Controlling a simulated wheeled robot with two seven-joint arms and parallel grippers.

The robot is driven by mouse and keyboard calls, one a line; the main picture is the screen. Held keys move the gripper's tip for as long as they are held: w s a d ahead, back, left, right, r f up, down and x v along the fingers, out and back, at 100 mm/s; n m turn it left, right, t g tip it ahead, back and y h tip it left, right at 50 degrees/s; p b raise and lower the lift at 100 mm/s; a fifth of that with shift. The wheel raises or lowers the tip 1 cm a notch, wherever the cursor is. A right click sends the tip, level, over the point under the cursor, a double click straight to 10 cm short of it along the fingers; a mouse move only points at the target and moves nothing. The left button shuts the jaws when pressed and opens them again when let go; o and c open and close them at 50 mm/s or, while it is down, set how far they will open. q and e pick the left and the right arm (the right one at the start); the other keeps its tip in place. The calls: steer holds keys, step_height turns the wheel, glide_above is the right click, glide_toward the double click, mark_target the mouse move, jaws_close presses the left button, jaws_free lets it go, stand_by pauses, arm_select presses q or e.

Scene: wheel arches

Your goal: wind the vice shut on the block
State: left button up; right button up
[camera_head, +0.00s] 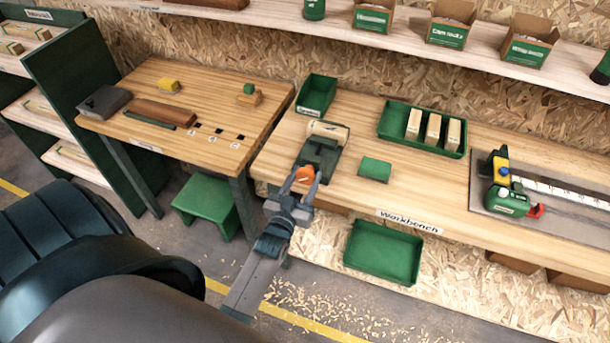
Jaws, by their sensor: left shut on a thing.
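The dark green vice (318,156) stands at the left front of the workbench. A pale wooden block (329,131) sits at its far end; I cannot tell whether the jaws touch it. An orange handle (304,173) is at the vice's near end, by the bench's front edge. My left gripper (305,178) comes up from below, its two fingers on either side of the orange handle, shut on it. The fingers hide part of the handle. My right gripper does not show.
A green block (375,169) lies right of the vice on the workbench (350,200). A green bin (316,94) and a green tray (389,129) with wooden blocks are behind. A green and red tool (507,195) is far right. A side table (150,75) stands left.

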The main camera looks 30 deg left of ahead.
arm_select(q)
steer(key=m, duration=0.3)
steer(key=shift+f+m, duration=0.1)
steer(key=shift+m, duration=0.3)
stand_by(0.3)
steer(key=o, duration=1.1)
steer(key=shift+c, duration=0.2)
steer(key=shift+s, duration=0.1)
steer(key=shift+s+d+b, duration=0.1)
steer(key=shift+s+b, duration=0.25)
steer(key=shift+s, duration=0.1)
steer(key=b+v, duration=0.5)
steer(key=v, duration=1.1)
steer(key=shift+d+b, duration=0.2)
steer(key=shift+b, duration=0.15)
steer(key=shift+s, duration=0.1)
